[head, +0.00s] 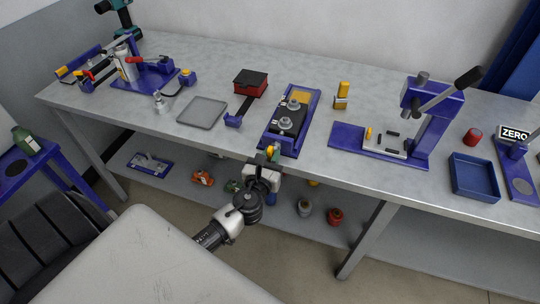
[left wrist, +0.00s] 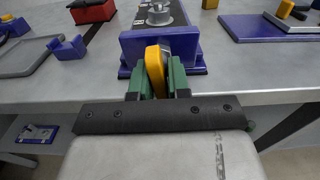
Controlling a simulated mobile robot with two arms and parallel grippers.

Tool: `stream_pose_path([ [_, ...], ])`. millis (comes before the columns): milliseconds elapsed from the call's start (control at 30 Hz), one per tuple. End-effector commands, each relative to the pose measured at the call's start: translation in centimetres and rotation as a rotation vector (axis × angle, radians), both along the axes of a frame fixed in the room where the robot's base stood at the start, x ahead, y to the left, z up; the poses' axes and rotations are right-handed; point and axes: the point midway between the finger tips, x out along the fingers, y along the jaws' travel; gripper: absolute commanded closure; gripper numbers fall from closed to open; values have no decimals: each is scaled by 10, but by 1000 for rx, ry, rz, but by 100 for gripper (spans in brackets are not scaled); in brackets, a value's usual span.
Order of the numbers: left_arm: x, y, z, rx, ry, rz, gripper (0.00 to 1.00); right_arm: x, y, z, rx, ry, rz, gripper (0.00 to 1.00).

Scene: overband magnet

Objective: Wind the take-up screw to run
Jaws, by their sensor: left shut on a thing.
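The overband magnet unit (head: 290,118) is a blue frame with a dark belt and round silver parts on top, standing near the bench's front edge. In the left wrist view the unit (left wrist: 160,42) is straight ahead. The take-up screw's yellow handle (left wrist: 155,68) is at its near end. My left gripper (head: 272,155) is at that end, just over the bench edge. Its green fingers (left wrist: 158,78) are shut on the yellow handle, one on each side. The screw's shaft is hidden behind the handle and fingers. My right gripper is not in view.
A black-and-red box (head: 250,83) and a grey tray (head: 203,111) lie left of the unit. A blue press (head: 425,120) and a blue tray (head: 474,176) stand to the right. The shelf below holds small parts, including a red pot (head: 335,217).

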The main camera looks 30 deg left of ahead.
Motion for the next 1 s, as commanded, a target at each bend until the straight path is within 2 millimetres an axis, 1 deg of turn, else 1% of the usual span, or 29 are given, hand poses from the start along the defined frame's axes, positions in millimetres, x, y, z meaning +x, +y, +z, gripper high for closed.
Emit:
stream_pose_path([
  [33, 0, 0, 2, 37, 11, -1, 100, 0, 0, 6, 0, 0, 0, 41],
  [200, 0, 0, 1, 114, 27, 1, 100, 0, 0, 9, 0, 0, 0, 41],
  [567, 0, 1, 1, 133, 32, 1, 100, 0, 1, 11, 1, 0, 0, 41],
  [1000, 0, 1, 3, 440, 106, 0, 100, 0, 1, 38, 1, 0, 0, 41],
])
